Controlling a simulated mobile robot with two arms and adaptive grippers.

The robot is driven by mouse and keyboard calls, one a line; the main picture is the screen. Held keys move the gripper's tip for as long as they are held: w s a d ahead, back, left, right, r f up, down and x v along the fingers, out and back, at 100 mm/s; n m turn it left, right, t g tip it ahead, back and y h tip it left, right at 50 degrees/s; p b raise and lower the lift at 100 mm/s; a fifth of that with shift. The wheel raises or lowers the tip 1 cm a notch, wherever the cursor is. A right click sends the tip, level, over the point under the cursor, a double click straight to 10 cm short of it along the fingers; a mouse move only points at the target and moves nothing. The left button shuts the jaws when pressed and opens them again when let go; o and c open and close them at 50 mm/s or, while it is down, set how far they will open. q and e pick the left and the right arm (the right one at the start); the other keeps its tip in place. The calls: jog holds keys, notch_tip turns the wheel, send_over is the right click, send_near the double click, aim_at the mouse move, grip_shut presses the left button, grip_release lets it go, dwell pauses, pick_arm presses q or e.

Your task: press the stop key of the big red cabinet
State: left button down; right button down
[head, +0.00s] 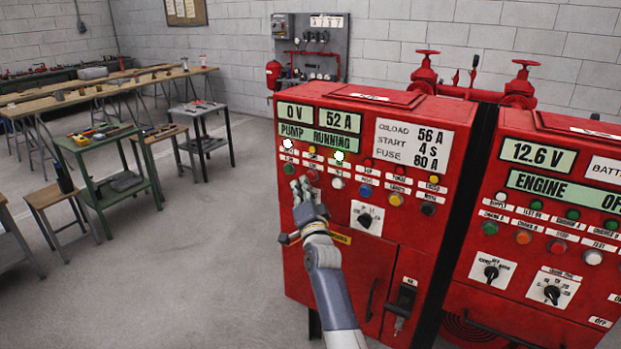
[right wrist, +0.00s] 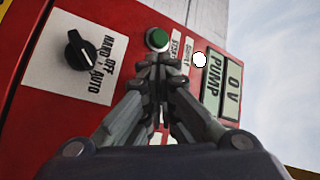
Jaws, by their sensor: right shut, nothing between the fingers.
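The big red cabinet (head: 345,262) stands in the middle of the head view, with displays reading 0 V, 52 A and PUMP RUNNING. Below them is a row of coloured keys: a green key (head: 288,170), a red key (head: 312,175), a white key (head: 337,183) and several more. The small labels are too blurred to tell which is stop. My right gripper (head: 301,188) is shut and empty, its tips close before the panel by the green and red keys. In the right wrist view the tips (right wrist: 161,62) lie just below the green key (right wrist: 157,39); the red key is hidden there.
A black selector knob (head: 365,220) sits right of my gripper on the panel. A second red cabinet (head: 470,310) with a 12.6 V display stands at the right. Tables and a green trolley (head: 105,187) stand at the left, with open floor between.

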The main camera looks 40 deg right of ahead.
jog(key=shift+d, duration=0.1)
dwell(0.7)
jog(key=shift+w+d, duration=0.15)
jog(key=shift+d, duration=0.15)
jog(key=shift+w+d+b, duration=0.15)
jog(key=shift+d+b, duration=0.25)
jog(key=shift+b, duration=0.05)
dwell(0.6)
jog(key=shift+a+r, duration=0.1)
jog(key=shift+a, duration=0.05)
dwell(0.3)
jog(key=shift+s+a+p, duration=0.35)
jog(key=shift+a+p, duration=0.25)
